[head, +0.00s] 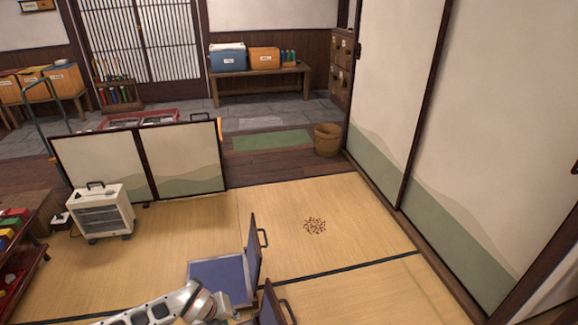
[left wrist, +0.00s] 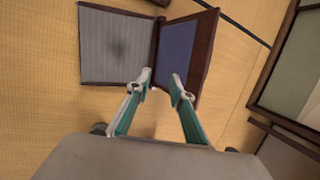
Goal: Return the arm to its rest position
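My left arm comes in at the bottom of the head view, and its gripper (head: 212,308) is low in the picture, just in front of a blue floor seat. In the left wrist view the gripper (left wrist: 162,80) has its two teal fingers apart, with nothing held between them. Beyond the fingertips is a legless seat with a grey striped panel (left wrist: 115,45) and a dark-framed blue panel (left wrist: 181,45). I cannot tell whether the fingers touch it. My right gripper is in neither view.
The blue floor seat (head: 215,270) has an upright back with a handle; another handled back (head: 270,308) stands nearer. A white heater (head: 101,212) and folding screen (head: 184,157) are at the left. Reddish bits (head: 314,226) lie on the tatami. Sliding panels line the right; the mat's middle is mostly clear.

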